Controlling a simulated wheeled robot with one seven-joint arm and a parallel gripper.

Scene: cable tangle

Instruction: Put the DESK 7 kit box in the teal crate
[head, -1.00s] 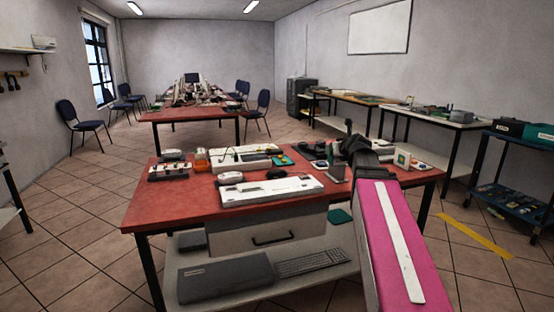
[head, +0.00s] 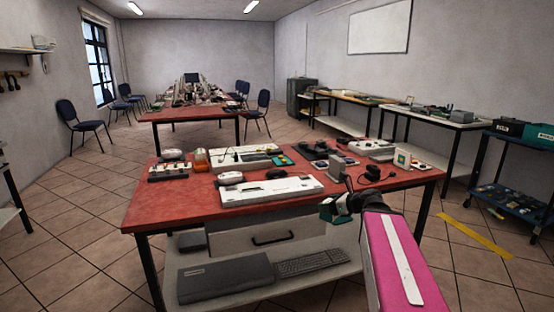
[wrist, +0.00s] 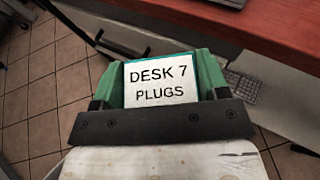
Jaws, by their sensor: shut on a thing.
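My gripper (wrist: 158,88) is shut on a small teal box with a white label reading DESK 7 PLUGS (wrist: 160,80). The box sits between the two green fingers, label facing the wrist camera. In the head view, my gripper (head: 327,208) is just in front of the red table's near edge, at or slightly below tabletop height. The box cannot be made out separately there. A teal container (head: 538,133) is on top of the blue cart at the far right; I cannot tell for sure that it is the teal crate.
The blue cart (head: 515,190) stands right. Tiled floor between table and cart is open.

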